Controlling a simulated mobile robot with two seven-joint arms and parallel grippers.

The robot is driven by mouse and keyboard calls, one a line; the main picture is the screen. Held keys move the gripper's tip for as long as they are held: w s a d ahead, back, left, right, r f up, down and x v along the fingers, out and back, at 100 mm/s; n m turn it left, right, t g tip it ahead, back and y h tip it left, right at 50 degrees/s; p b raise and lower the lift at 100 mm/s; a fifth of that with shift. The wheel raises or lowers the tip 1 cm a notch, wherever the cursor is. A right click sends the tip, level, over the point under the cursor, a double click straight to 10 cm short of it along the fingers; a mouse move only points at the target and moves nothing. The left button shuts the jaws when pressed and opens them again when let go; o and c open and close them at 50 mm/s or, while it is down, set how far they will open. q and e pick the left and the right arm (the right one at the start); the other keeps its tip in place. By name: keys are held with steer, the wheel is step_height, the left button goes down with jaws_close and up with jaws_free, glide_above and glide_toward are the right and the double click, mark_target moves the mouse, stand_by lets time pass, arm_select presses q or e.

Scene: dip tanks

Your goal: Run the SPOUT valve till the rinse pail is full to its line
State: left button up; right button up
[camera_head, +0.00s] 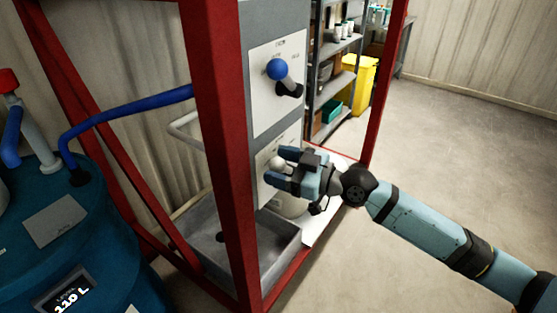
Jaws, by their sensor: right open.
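My right gripper (277,169) reaches in from the right to the lower white panel (262,158) on the grey column. Its two blue fingers are open, one on each side of a pale round knob (277,162). I cannot tell if they touch it. The panel's lettering is mostly hidden or too small to read. A pale rounded vessel (288,207), perhaps the rinse pail, stands below the gripper, mostly hidden; its line and water level do not show. My left gripper is not in view.
A red frame post (222,150) stands in front of a grey tray (262,250). A blue drum (60,225) with a hose is at left. Open floor (470,140) lies right.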

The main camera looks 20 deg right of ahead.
steer(key=shift+w+a, duration=0.2)
steer(key=shift+a, duration=0.05)
